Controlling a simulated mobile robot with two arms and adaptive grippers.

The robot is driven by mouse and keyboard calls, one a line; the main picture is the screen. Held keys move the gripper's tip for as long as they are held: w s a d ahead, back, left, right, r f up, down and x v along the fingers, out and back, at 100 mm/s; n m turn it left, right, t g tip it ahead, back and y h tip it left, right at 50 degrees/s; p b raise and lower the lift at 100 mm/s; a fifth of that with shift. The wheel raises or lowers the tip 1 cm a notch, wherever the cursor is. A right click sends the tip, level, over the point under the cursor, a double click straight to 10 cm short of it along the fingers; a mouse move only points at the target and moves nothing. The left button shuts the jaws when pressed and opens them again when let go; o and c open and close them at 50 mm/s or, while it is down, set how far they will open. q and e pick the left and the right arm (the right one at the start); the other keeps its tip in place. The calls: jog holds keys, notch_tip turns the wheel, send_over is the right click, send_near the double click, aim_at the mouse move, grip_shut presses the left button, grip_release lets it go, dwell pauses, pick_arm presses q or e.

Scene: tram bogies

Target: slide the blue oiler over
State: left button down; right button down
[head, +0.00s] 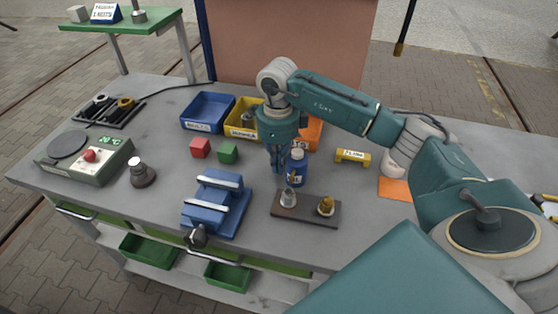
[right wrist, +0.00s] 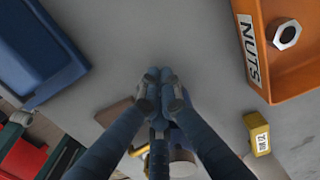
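The blue oiler (head: 297,168) is a small blue bottle with a light top and a label. It stands upright on the grey workbench, right of my right gripper (head: 278,170) in the head view. The right gripper points down with its fingers close beside the oiler; whether they touch it I cannot tell. In the right wrist view the fingertips of my right gripper (right wrist: 160,88) meet with nothing seen between them. Behind the fingers a blue and pale shape, likely the oiler, is mostly hidden. My left gripper is not in view.
A brown board (head: 306,209) with two fittings lies in front of the oiler. A blue vise (head: 216,205) stands to the left. An orange NUTS bin (right wrist: 283,80) is behind, with a yellow block (head: 352,157) and an orange mat (head: 395,189) to the right.

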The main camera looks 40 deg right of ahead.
aim_at(312, 181)
jog(key=shift+f, duration=0.1)
jog(key=shift+s+d, duration=0.1)
jog(key=s+d+b, duration=0.1)
jog(key=s+d, duration=0.2)
jog(key=s+d+b, duration=0.2)
jog(key=s+d, duration=0.1)
jog(key=s, duration=0.1)
jog(key=shift+s+d+f, duration=0.1)
jog(key=shift+s+d, duration=0.1)
jog(key=shift+s, duration=0.05)
dwell(0.4)
